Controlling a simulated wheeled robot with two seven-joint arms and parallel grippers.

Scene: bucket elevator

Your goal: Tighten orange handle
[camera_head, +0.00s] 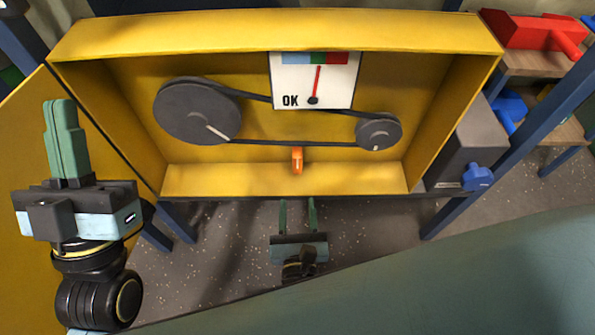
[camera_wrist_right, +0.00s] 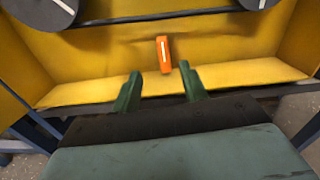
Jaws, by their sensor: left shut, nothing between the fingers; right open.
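The orange handle (camera_head: 297,160) is small and sits low on the back wall of the yellow box, under the belt. It also shows upright in the right wrist view (camera_wrist_right: 164,52), with a white line on it. My right gripper (camera_head: 298,202) is open and empty below the box's front edge, its fingers pointing toward the handle. In the right wrist view the handle appears beyond and between the two green fingertips (camera_wrist_right: 160,76), apart from them. My left gripper (camera_head: 60,104) is shut and empty, raised at the left in front of the open yellow door.
The yellow box (camera_head: 280,30) holds a large pulley (camera_head: 197,111), a smaller pulley (camera_head: 379,132) and a belt. A gauge (camera_head: 314,80) marked OK has its red needle near the green zone. The box's lower lip (camera_head: 280,180) lies before the handle. A grey motor (camera_head: 468,150) stands right.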

